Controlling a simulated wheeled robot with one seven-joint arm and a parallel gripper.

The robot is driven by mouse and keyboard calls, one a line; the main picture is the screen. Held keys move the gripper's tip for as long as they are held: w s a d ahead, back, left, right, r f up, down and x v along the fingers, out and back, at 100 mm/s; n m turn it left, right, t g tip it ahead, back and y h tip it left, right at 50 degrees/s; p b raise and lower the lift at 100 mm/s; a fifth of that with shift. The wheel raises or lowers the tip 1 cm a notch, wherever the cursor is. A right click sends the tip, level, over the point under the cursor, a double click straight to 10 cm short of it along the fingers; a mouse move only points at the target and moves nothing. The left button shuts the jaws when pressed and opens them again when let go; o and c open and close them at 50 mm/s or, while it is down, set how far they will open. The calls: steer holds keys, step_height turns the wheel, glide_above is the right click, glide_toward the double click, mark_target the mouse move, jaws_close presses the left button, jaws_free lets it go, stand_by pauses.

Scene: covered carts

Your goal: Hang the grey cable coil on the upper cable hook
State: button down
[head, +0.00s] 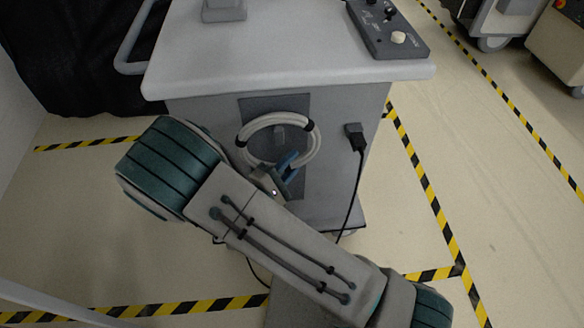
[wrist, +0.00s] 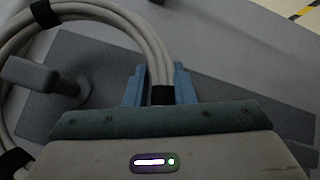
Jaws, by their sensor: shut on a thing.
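The grey cable coil (head: 272,119), a ring with black ties, is held upright in front of the cart's dark panel. My gripper (head: 284,170) is at the ring's lower side. In the wrist view its blue fingers (wrist: 154,88) are shut around the coil's strands (wrist: 142,34) at a black tie. A grey cable hook (head: 279,132) shows through the ring's opening in the head view. In the wrist view a hook with a rounded end (wrist: 38,75) also lies inside the ring's outline. I cannot tell whether the coil rests on it. The panel below is partly hidden by my gripper.
The dark panel (head: 254,103) is on the front of a grey cart (head: 290,60). A black plug (head: 355,132) with a hanging cable is to its right. A control box (head: 388,28) sits on top. Floor to the right is clear, with striped tape.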

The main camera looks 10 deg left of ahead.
steer(key=shift+w+a+f+b, duration=0.2)
steer(key=shift+w+f+b, duration=0.4)
steer(key=shift+w+f, duration=0.1)
steer(key=shift+w+a+f+b, duration=0.15)
steer(key=shift+w+f+b, duration=0.45)
steer(key=shift+w+f, duration=0.1)
steer(key=shift+r, duration=0.1)
steer(key=c, duration=1.1)
jaws_free()
steer(key=v, duration=1.4)
steer(key=shift+p, duration=0.35)
